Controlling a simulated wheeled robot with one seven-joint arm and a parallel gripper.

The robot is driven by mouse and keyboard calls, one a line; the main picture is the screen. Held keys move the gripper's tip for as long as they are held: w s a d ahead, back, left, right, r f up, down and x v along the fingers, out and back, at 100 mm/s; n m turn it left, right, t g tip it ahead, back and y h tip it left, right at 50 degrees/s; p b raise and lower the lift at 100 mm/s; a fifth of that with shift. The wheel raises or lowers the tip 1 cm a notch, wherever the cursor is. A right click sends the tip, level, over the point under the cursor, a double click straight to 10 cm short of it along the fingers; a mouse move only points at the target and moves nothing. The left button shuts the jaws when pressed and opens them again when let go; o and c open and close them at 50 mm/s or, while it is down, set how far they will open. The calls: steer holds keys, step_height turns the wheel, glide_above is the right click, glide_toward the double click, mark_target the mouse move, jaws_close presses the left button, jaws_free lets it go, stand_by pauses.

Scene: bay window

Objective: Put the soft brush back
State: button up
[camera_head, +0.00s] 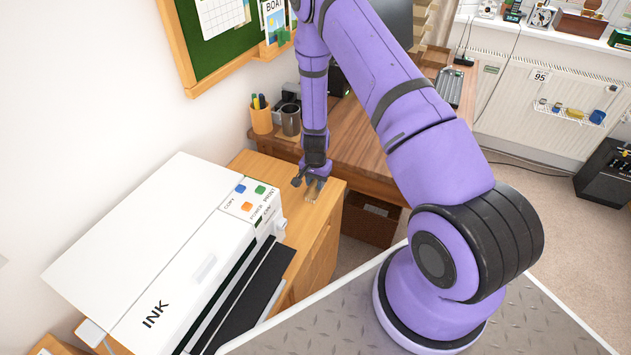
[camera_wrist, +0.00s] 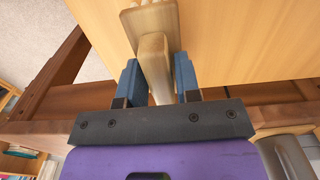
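The soft brush (camera_wrist: 154,58) has a pale wooden handle and a broad wooden head with pale bristles at the top of the wrist view. In the head view, the brush (camera_head: 312,193) shows at the far corner of the light wood cabinet top. My gripper (camera_head: 312,181) points down over it there. In the wrist view, the two blue fingers of my gripper (camera_wrist: 158,72) stand on either side of the handle. The handle's near end is hidden by the gripper body.
A large white printer (camera_head: 160,255) fills the left of the cabinet (camera_head: 318,240). Behind is a brown desk (camera_head: 362,145) with a pen holder (camera_head: 261,115) and a dark cup (camera_head: 290,119). A notice board (camera_head: 220,45) hangs on the wall. A radiator (camera_head: 540,100) stands at right.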

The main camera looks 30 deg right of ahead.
steer(key=o, duration=0.3)
step_height(320, 180, up, 11)
stand_by(0.6)
steer(key=s+a+r+n+t, duration=0.1)
steer(key=s+a+r+n, duration=0.1)
steer(key=r, duration=0.8)
steer(key=s+a+r+n+t+y, duration=0.1)
steer(key=s+a+r, duration=0.1)
steer(key=r, duration=0.8)
steer(key=s+a+r+n, duration=0.2)
steer(key=s+r, duration=0.1)
steer(key=r, duration=0.7)
steer(key=s+r+n+t, duration=0.1)
steer(key=s+r+n, duration=0.1)
steer(key=s+r, duration=0.3)
steer(key=s+a+r+n+t, duration=0.1)
steer(key=s+r, duration=0.4)
steer(key=s, duration=0.5)
steer(key=s+a+r+n+t+h, duration=0.1)
steer(key=s+r+n, duration=0.2)
steer(key=s+r, duration=0.2)
steer(key=s, duration=0.3)
steer(key=shift+s, duration=0.25)
